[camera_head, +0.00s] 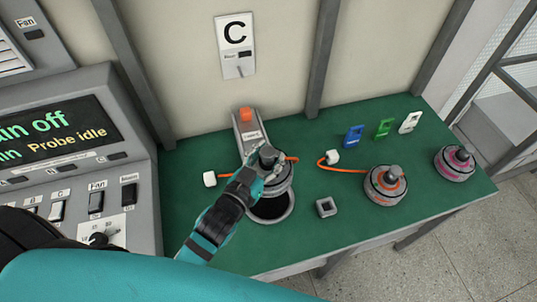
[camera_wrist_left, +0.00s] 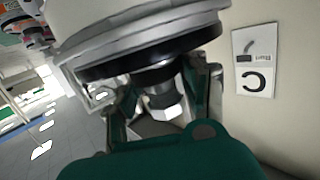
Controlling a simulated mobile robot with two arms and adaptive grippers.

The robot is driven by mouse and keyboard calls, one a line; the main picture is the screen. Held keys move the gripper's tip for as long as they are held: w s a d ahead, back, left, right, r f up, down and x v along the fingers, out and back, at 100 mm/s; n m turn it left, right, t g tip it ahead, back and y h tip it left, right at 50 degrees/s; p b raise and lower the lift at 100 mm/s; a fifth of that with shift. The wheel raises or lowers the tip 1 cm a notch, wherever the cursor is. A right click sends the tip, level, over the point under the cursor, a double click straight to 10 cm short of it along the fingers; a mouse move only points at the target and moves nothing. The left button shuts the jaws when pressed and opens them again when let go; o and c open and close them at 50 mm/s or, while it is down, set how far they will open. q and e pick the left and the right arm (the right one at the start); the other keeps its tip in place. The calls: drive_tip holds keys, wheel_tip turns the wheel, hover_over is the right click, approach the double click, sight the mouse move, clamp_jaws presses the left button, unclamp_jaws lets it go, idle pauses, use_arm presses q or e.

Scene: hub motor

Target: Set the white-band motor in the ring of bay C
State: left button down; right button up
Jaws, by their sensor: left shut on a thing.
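My left gripper (camera_head: 264,165) is shut on the dark knob on top of a motor with a pale grey-white band (camera_head: 278,181). The gripper holds this motor over the dark round ring (camera_head: 271,212) of bay C, covering the ring's far part. I cannot tell whether the motor touches the ring. In the left wrist view, the motor's pale body (camera_wrist_left: 140,22) fills the top, with its knob between the fingers (camera_wrist_left: 162,100). The bay C sign (camera_head: 236,45) hangs on the wall behind. My right gripper is not in view.
An orange-band motor (camera_head: 386,184) and a pink-band motor (camera_head: 454,163) stand to the right on the green bench (camera_head: 330,225). A small square grey socket (camera_head: 326,207) is beside the ring. White plugs (camera_head: 209,179) with orange cables lie nearby. Blue, green and white clips (camera_head: 384,128) stand behind.

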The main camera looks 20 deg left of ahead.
use_arm(q)
wheel_tip(320, 180, down, 9)
drive_tip(key=b, duration=0.6)
drive_tip(key=shift+w, duration=0.1)
drive_tip(key=shift+f+b, duration=0.3)
drive_tip(key=shift+f, duration=0.15)
drive_tip(key=shift+f, duration=0.15)
drive_tip(key=shift+f+b, duration=0.4)
drive_tip(key=shift+f, duration=0.2)
drive_tip(key=shift+f, duration=0.15)
drive_tip(key=shift+f, duration=0.35)
drive_tip(key=shift+f+b, duration=0.55)
drive_tip(key=shift+f, duration=0.1)
idle(0.5)
